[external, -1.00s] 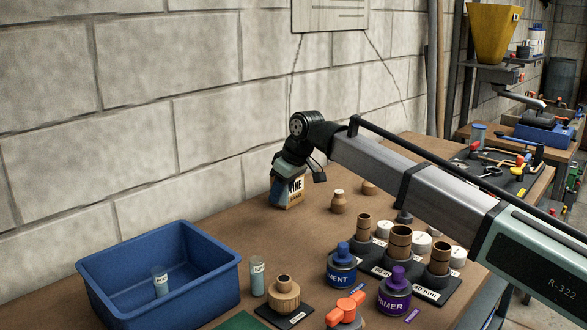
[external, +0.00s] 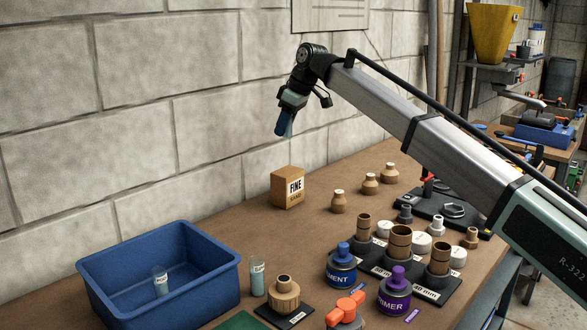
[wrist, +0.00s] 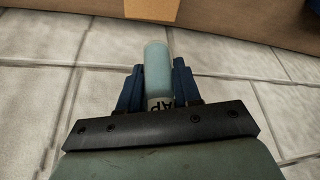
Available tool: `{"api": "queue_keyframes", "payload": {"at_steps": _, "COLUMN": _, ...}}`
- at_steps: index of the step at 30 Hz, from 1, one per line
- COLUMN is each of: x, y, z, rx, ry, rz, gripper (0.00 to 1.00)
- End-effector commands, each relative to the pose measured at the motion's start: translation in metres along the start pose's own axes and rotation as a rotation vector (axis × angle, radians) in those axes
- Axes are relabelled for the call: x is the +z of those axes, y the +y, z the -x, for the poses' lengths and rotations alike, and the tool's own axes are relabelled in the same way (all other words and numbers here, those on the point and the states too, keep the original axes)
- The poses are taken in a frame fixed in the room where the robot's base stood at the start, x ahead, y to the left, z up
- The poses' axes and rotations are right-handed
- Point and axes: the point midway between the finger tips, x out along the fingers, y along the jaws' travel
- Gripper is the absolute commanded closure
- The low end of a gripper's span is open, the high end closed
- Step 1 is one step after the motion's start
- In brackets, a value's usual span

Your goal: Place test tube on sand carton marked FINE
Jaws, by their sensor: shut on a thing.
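The sand carton marked FINE (external: 288,188) stands upright on the table near the wall in the external view. A tan block, likely that carton, shows at the top of the wrist view (wrist: 152,9). My gripper (external: 284,124) is raised above the carton, clear of it. In the wrist view my gripper (wrist: 157,88) is shut on a pale blue-green test tube (wrist: 157,68), whose label partly reads "AP". One more labelled test tube (external: 257,277) stands beside the blue bin, and another (external: 160,283) is inside it. The held tube is hard to make out in the external view.
The blue bin (external: 205,302) is at the front left. Cement (external: 342,268) and primer (external: 395,290) cans and fittings crowd the front right. The table left of the carton is clear.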

Motion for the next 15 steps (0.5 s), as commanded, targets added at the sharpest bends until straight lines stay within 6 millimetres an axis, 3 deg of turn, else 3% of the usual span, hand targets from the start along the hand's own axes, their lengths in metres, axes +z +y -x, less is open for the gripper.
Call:
{"api": "queue_keyframes", "payload": {"at_steps": 9, "x": 0.019, "y": 0.0, "z": -0.042, "rx": -0.001, "ry": -0.001, "rz": 0.002, "gripper": 0.96}}
{"api": "queue_keyframes", "payload": {"at_steps": 15, "x": 0.024, "y": 0.0, "z": -0.058, "rx": -0.001, "ry": 0.0, "rz": 0.001, "gripper": 0.96}}
